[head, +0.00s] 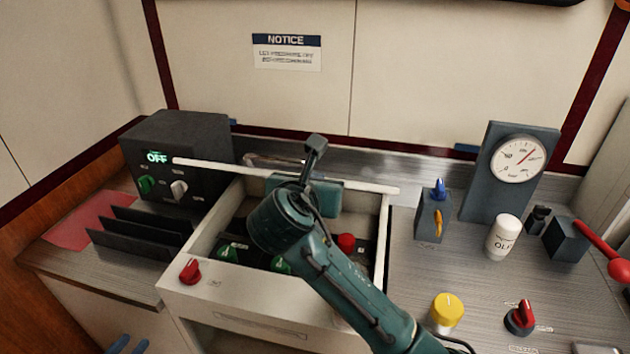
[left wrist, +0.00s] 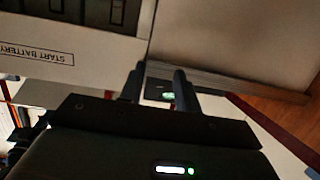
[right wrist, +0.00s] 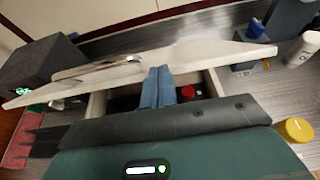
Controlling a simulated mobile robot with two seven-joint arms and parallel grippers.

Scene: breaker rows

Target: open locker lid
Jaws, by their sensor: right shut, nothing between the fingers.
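The white locker (head: 225,293) stands in the bench with its lid (head: 365,186) raised, seen nearly edge-on in the head view. In the right wrist view, the lid (right wrist: 205,55) lies across the picture with a metal handle (right wrist: 100,69). My right gripper (right wrist: 158,70) is shut and empty, fingertips at the lid's lower edge; I cannot tell if they touch. In the head view my right arm covers part of the opening and its fingertips are hidden. My left gripper (head: 130,342) is low at the left, its fingers apart and empty, also in the left wrist view (left wrist: 158,74).
Inside the locker are green knobs (head: 283,264) and a red knob (head: 346,242). A dark OFF box (head: 190,135) and black dividers (head: 135,235) stand left.

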